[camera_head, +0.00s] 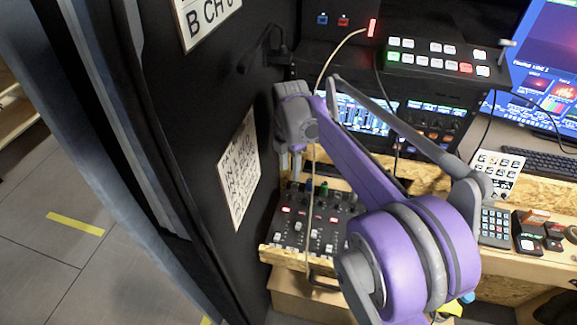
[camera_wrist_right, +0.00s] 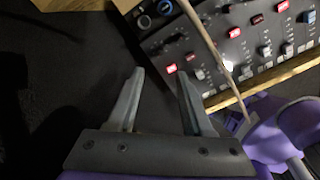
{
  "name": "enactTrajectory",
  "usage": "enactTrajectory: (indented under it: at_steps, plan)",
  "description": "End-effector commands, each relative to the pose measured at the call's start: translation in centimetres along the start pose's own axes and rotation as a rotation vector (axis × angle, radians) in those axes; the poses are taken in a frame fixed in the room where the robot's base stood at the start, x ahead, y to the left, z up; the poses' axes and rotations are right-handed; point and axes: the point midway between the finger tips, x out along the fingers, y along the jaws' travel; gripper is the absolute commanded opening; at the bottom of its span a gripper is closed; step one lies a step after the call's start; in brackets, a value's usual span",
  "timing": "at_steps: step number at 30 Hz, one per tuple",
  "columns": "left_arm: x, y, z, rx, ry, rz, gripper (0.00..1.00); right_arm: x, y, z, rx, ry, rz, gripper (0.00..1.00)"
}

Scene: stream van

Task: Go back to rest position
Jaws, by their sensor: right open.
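My right arm, purple and grey, reaches from the lower right toward the dark wall panel at the centre of the head view. My right gripper (camera_head: 290,163) hangs at its end, above and left of a mixer (camera_head: 318,222) with faders and lit red buttons. In the right wrist view the gripper (camera_wrist_right: 158,88) has its two grey fingers apart, with nothing between them. The mixer (camera_wrist_right: 250,40) shows beyond the fingers at the upper right. My left gripper is not in view.
A pale cable (camera_head: 325,68) hangs past my right arm and down over the mixer; it also crosses the right wrist view (camera_wrist_right: 212,52). A switcher panel (camera_head: 440,58), a monitor (camera_head: 548,60) and a keyboard (camera_head: 540,162) stand at the right. Floor (camera_head: 50,265) is open at the left.

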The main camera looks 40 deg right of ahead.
Motion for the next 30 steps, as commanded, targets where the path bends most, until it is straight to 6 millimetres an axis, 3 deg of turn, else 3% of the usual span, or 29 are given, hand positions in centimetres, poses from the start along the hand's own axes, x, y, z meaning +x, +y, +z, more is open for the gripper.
enactTrajectory:
  at_steps: [9,14,22,30]
  plan:
    - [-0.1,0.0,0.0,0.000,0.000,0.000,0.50,-0.1,-0.1,-0.3,0.012,-0.001,0.004,0.51]
    - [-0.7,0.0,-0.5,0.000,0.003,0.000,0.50,-1.1,-1.7,-3.0,0.173,-0.012,0.050,0.51]
    - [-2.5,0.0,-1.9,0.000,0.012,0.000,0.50,-2.0,-8.3,-10.8,0.771,0.047,0.233,0.51]
    - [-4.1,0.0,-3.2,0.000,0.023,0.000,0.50,-0.1,-14.8,-16.0,1.326,0.250,0.356,0.51]
